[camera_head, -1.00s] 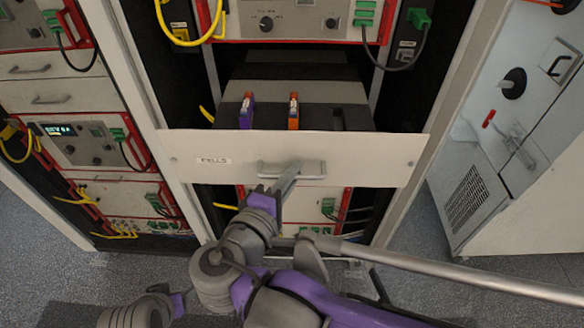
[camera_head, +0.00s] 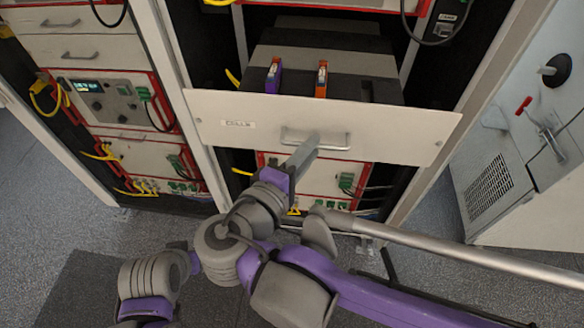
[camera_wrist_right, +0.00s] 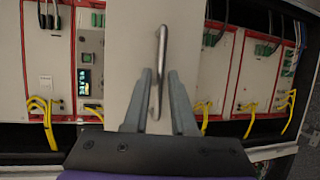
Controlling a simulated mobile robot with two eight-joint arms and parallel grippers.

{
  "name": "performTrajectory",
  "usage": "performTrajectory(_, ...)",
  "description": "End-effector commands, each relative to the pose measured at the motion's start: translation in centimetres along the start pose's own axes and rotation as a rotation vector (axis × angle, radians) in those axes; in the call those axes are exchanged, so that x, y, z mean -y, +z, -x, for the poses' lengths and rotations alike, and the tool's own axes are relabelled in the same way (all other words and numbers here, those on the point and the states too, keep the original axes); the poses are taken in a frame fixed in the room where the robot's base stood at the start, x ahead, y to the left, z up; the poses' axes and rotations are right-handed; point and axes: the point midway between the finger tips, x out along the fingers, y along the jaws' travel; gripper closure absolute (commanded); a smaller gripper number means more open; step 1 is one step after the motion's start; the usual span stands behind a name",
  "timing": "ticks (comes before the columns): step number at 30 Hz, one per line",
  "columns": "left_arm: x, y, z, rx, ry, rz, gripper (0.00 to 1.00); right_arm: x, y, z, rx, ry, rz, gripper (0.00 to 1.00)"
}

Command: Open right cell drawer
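The right cell drawer, with a white front (camera_head: 390,127) and a small label, stands pulled out of the rack in the head view. A purple cell (camera_head: 273,76) and an orange cell (camera_head: 321,80) stand upright in it. Its silver bar handle (camera_head: 337,140) is at the middle of the front. My right gripper (camera_head: 313,141) is at this handle. In the right wrist view, the gripper (camera_wrist_right: 160,76) has its two fingers on either side of the handle (camera_wrist_right: 162,45), with a visible gap on both sides. My left gripper is not in view.
A second rack with drawers (camera_head: 85,48) and red-framed instruments (camera_head: 110,103) stands at left. Yellow cables (camera_head: 105,153) hang from it. A white cabinet with a vent grille (camera_head: 489,190) stands at right. Grey floor (camera_head: 45,225) is clear at lower left.

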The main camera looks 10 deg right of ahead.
Motion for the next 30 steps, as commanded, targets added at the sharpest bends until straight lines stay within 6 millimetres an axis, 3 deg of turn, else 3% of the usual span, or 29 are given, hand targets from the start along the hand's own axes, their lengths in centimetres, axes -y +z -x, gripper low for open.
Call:
performTrajectory(6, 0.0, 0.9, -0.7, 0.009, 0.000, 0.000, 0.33, 0.2, -0.2, 4.3, -0.008, -0.001, 0.002, 0.75)
performTrajectory(12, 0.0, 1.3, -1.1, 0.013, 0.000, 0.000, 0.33, 0.1, -0.1, 7.2, -0.005, -0.001, 0.002, 0.75)
performTrajectory(18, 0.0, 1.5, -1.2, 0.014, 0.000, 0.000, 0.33, 0.1, 0.0, 8.3, -0.001, 0.000, 0.001, 0.75)
performTrajectory(30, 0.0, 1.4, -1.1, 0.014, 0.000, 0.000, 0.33, 0.0, 0.0, 8.3, 0.000, 0.000, 0.001, 0.75)
